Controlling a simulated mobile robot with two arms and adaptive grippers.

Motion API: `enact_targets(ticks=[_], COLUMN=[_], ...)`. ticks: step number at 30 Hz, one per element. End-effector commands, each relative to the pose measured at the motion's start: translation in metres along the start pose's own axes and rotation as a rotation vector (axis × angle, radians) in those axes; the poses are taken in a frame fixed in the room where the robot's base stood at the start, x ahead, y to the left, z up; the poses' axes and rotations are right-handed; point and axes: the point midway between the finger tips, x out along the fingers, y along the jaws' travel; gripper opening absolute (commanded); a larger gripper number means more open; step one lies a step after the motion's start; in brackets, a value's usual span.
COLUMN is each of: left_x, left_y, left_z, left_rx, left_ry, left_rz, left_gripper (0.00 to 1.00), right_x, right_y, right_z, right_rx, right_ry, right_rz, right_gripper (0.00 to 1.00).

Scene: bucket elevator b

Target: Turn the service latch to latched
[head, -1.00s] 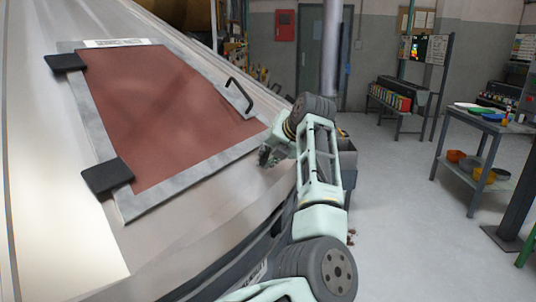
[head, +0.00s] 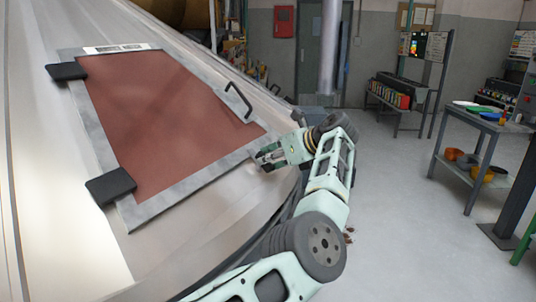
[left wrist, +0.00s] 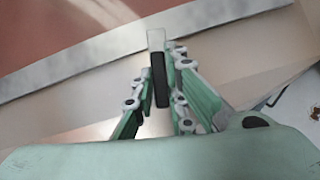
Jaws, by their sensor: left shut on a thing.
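The service latch (left wrist: 160,80) shows in the left wrist view as a dark bar with a pale end piece. The bar points up the picture, and its pale end overlaps the grey frame of the hatch (left wrist: 85,70). My left gripper (left wrist: 157,86) has a finger on each side of the bar and is shut on it. In the head view my left gripper (head: 262,157) is at the lower right corner of the red hatch panel (head: 165,120). The latch is too small and covered there to make out. My right gripper is in neither view.
A black handle (head: 238,97) stands up from the hatch's right side, above my left gripper. Two dark hinges (head: 110,187) are on its left edge. The sloped metal housing surrounds the hatch. The floor to the right is open, with a work table (head: 480,122) beyond.

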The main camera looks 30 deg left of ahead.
Motion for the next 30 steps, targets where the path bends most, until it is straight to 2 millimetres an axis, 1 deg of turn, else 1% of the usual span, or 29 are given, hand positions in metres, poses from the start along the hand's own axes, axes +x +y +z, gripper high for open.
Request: enact_targets(ticks=[1, 12, 30], left_x=[-0.002, -0.002, -0.001], left_y=[0.000, -0.001, -0.001], left_z=[0.004, 0.003, 0.001], left_rx=[-0.025, -0.161, -0.207], left_ry=[-0.001, 0.000, 0.001], left_rz=[0.010, 0.063, 0.080], left_gripper=[0.00, 0.00, 0.00], right_x=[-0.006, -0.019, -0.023], right_y=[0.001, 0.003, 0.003], right_z=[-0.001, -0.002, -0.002], right_rx=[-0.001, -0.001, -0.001], right_ry=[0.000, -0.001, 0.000], right_rz=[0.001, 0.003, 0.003], right_gripper=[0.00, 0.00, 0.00])
